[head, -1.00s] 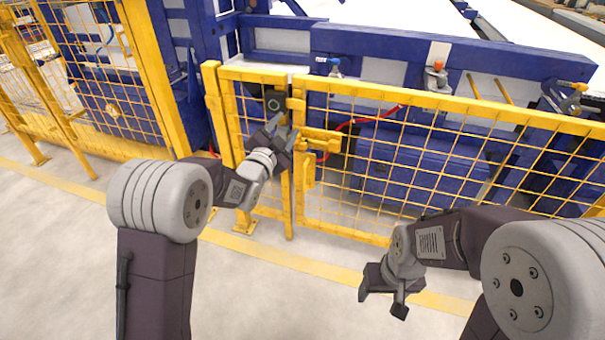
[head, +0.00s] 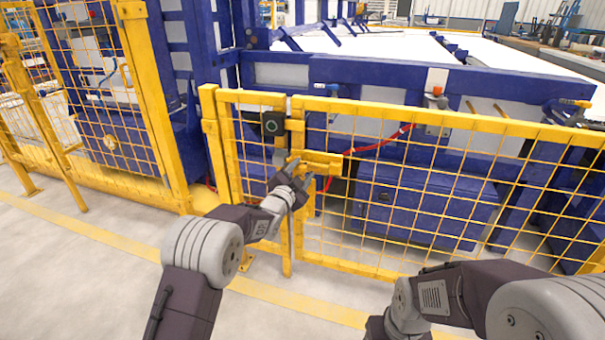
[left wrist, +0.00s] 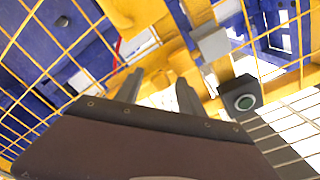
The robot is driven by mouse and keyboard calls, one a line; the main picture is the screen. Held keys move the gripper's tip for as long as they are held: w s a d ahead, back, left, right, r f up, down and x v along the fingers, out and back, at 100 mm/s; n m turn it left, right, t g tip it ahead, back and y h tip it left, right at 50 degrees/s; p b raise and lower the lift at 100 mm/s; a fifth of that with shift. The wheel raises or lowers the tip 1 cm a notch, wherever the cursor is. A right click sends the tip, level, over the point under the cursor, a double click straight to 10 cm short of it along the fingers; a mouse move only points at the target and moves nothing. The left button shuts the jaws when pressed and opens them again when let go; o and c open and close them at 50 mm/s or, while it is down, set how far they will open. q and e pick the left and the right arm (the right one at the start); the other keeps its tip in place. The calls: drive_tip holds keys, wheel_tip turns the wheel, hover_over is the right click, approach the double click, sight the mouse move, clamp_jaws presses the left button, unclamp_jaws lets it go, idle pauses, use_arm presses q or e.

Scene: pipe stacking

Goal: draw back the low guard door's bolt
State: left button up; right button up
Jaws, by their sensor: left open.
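The low guard door is a yellow mesh panel with a yellow top rail (head: 420,118), standing closed beside its post in the head view. Its bolt (head: 322,158) is a yellow fitting at the door's left edge. My left gripper (head: 294,176) is open, just below and left of the bolt in the head view. In the left wrist view its two dark fingers (left wrist: 158,88) point at yellow metalwork, with nothing visibly held. I cannot tell whether they touch it. My right gripper (head: 378,328) is cut off by the bottom edge, its fingers hidden.
A black box with a round button (head: 272,123) is mounted above the bolt on the left; it also shows in the left wrist view (left wrist: 241,97). Blue machinery (head: 420,200) and a red hose stand behind the mesh. The floor in front is clear.

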use_arm(q)
drive_tip(key=shift+w+d, duration=0.2)
drive_tip(key=shift+w, duration=0.25)
clamp_jaws()
idle(1.1)
